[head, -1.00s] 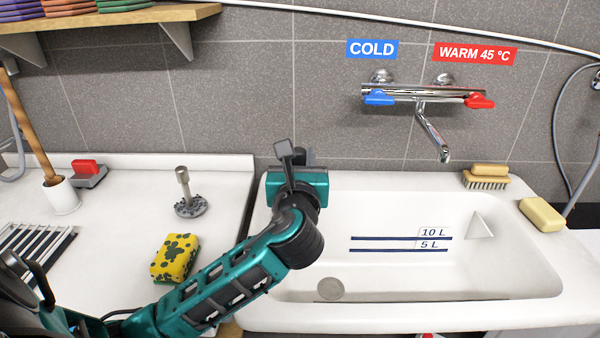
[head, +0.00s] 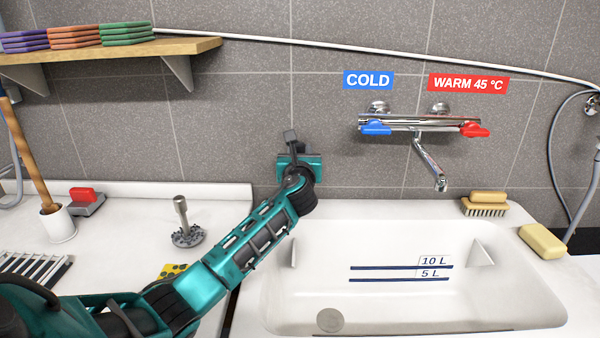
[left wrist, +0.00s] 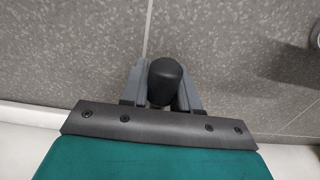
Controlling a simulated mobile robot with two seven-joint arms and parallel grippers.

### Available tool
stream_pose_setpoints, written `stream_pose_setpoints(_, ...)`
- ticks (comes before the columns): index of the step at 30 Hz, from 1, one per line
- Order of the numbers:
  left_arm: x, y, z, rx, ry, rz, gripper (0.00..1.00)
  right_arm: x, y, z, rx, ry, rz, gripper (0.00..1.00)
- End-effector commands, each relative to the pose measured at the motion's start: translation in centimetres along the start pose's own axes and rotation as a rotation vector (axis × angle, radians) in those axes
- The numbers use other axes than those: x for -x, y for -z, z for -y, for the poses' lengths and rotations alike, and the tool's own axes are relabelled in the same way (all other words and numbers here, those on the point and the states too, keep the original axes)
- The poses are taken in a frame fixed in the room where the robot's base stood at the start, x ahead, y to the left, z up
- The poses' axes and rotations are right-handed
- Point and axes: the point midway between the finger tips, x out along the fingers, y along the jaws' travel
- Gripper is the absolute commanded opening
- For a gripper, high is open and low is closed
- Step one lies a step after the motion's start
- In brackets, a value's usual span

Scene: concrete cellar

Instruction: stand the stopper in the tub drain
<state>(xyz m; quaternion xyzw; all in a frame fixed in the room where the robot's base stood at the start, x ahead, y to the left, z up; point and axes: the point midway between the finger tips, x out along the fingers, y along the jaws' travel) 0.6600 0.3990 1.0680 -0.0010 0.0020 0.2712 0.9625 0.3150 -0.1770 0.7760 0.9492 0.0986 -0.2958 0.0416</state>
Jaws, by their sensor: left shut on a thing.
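My left gripper (head: 290,138) is raised in front of the tiled wall, above the back left of the white tub (head: 400,212). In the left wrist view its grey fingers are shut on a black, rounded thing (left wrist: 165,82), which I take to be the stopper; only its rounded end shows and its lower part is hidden. The round grey drain (head: 331,319) is in the tub floor at front left, well apart from the held thing. My right gripper is not in view.
A metal post on a grey scalloped base (head: 184,222) stands on the left counter. A yellow sponge (head: 172,270) lies partly behind my arm. The tap spout (head: 430,165) hangs over the tub. A brush (head: 485,205) and soap (head: 543,241) sit at the right rim.

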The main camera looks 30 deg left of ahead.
Motion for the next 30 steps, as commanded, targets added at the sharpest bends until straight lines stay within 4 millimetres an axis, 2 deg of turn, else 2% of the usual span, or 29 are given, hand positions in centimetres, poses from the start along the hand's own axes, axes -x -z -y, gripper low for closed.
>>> stream_pose_setpoints(4,0.0,1.2,0.0,0.000,0.000,0.002,0.00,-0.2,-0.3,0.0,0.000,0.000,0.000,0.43)
stream_pose_setpoints(11,0.0,5.0,-0.1,-0.001,-0.001,0.001,0.00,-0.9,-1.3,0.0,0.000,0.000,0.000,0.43)
stream_pose_setpoints(25,-0.4,5.8,0.0,-0.001,0.000,0.004,0.00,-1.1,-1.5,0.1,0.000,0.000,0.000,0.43)
stream_pose_setpoints(26,-0.4,5.8,0.0,-0.001,0.000,0.003,0.31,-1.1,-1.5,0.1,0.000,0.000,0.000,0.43)
stream_pose_setpoints(30,-0.4,5.7,0.0,0.000,0.000,0.003,0.44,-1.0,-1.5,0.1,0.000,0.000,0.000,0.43)
